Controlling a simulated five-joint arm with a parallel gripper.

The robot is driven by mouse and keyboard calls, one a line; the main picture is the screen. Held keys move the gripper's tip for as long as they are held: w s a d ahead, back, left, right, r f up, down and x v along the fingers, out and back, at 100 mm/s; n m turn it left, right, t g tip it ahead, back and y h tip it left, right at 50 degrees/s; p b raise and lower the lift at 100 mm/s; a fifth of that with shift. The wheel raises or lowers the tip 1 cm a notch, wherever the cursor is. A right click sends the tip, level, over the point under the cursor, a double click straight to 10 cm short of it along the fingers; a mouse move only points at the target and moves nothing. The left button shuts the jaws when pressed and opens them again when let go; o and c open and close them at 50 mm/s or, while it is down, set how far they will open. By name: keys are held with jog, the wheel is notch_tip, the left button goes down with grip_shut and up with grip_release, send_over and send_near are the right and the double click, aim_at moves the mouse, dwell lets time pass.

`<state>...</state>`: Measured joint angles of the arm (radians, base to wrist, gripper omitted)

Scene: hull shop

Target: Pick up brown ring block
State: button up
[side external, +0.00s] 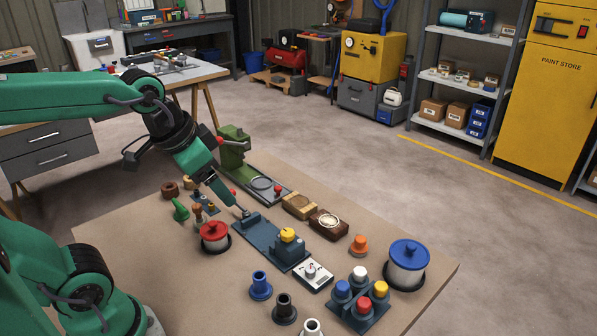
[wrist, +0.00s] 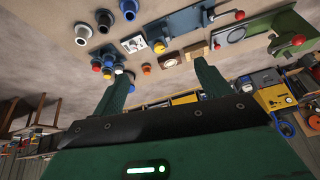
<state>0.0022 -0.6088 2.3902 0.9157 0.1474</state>
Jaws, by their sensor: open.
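In the side view a dark brown block (side external: 329,224) with a pale ring on top sits on the brown board, right of a lighter tan block (side external: 299,206) with a round mark. In the wrist view a dark brown block (wrist: 170,61) shows small, beside a tan block (wrist: 196,50). My gripper (side external: 236,207) is above the board, left of both blocks and apart from them. In the wrist view its two fingers (wrist: 160,72) are spread with nothing between them.
A dark blue fixture with a yellow knob (side external: 287,236) lies in front of the blocks. A green press (side external: 233,150) stands behind my gripper. A red-lidded pot (side external: 214,236), an orange knob (side external: 358,246) and a blue-lidded pot (side external: 407,264) stand around.

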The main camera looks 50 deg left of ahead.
jog(key=w+m+g, duration=0.1)
jog(key=w+m, duration=0.4)
jog(key=w, duration=0.5)
jog(key=m+g, duration=0.4)
jog(key=m, duration=0.7)
send_over(329, 220)
notch_tip(329, 220, down, 17)
jog(key=shift+f, duration=0.1)
jog(key=shift+w+f, duration=0.15)
jog(key=shift+f, duration=0.2)
jog(key=shift+f, duration=1.3)
jog(key=shift+f, duration=0.1)
